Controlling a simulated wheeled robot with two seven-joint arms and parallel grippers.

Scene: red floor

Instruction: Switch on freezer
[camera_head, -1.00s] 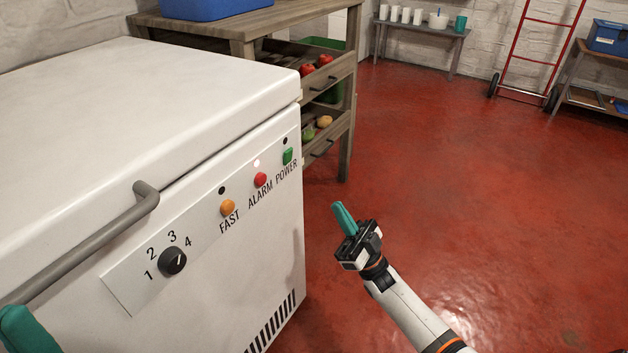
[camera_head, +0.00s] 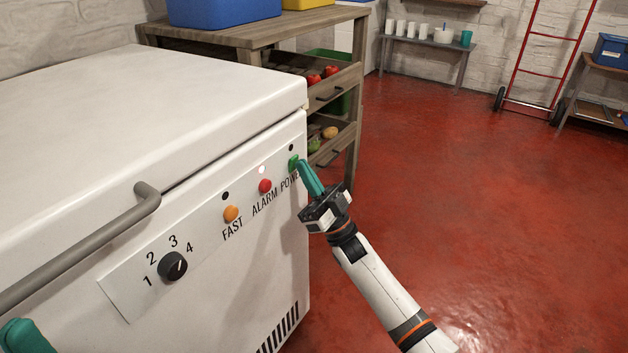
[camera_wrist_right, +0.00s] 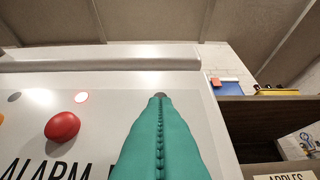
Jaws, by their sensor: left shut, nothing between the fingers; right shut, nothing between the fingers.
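The white chest freezer (camera_head: 140,110) fills the left of the head view. Its front panel has a black dial (camera_head: 172,266), an orange FAST button (camera_head: 231,214), a red ALARM button (camera_head: 265,186) and a green POWER button (camera_head: 293,162). The lamp above ALARM glows white; the one above FAST is dark. My right gripper (camera_head: 299,166) is shut and empty, its teal tips at the POWER button; contact is unclear. In the wrist view, its fingers (camera_wrist_right: 160,130) hide the button, and a grey lamp shows just beyond their tips. My left gripper (camera_head: 25,337) is shut and empty, mostly cut off bottom left.
A grey handle (camera_head: 90,250) juts from the freezer front near the dial. A wooden shelf unit (camera_head: 330,90) with produce drawers stands behind the freezer. The red floor (camera_head: 480,200) on the right is clear. A red hand truck (camera_head: 540,60) stands by the back wall.

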